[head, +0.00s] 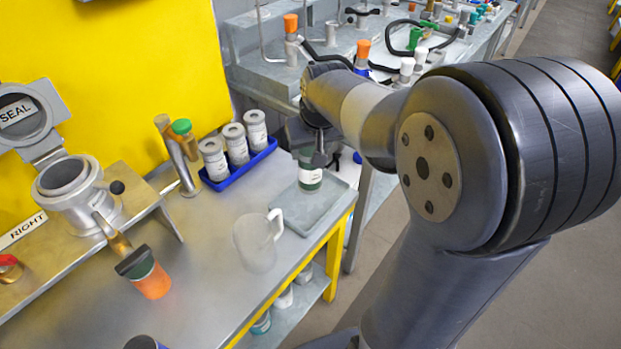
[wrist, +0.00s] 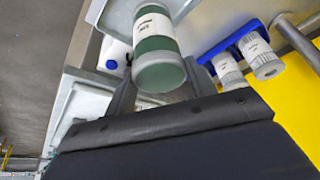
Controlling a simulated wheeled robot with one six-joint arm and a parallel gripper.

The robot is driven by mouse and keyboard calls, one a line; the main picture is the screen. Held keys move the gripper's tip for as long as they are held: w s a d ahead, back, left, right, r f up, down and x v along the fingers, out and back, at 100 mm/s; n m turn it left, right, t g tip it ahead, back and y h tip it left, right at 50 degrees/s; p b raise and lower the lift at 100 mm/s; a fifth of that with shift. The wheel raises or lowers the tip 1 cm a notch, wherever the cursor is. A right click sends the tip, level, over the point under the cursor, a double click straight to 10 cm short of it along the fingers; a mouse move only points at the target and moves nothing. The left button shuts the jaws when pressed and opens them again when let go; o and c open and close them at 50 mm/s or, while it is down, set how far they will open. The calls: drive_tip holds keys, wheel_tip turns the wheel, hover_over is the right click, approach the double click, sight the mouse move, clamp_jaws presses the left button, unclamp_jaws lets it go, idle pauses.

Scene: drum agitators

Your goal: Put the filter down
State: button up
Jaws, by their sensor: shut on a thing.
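The filter (head: 311,178) is a cylinder with a dark green body and a white label. My gripper (head: 316,152) is shut on it from above, over the grey tray (head: 290,222) at the table's right end. In the wrist view the filter (wrist: 155,48) stands between the two fingers of my gripper (wrist: 160,92), its clear grey end towards the camera. I cannot tell whether its base touches the tray. The gripper hides its upper part in the head view.
A blue rack (head: 240,172) with three grey-capped white cartridges stands left of the tray. A clear jug (head: 254,245) stands in front of it. A metal housing with an open SEAL lid (head: 20,115) is at the left. A yellow panel (head: 130,70) rises behind.

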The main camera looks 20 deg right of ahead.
sight(311, 168)
drive_tip(key=shift+f, duration=2.85)
drive_tip(key=shift+f+b, duration=0.2)
drive_tip(key=shift+b, duration=0.2)
drive_tip(key=o, duration=1.2)
drive_tip(key=shift+r, duration=0.1)
drive_tip(key=shift+o, duration=0.2)
drive_tip(key=shift+r, duration=0.45)
drive_tip(key=p+v, duration=0.1)
drive_tip(key=v, duration=1)
drive_tip(key=shift+s+r, duration=0.15)
drive_tip(key=shift+s, duration=0.1)
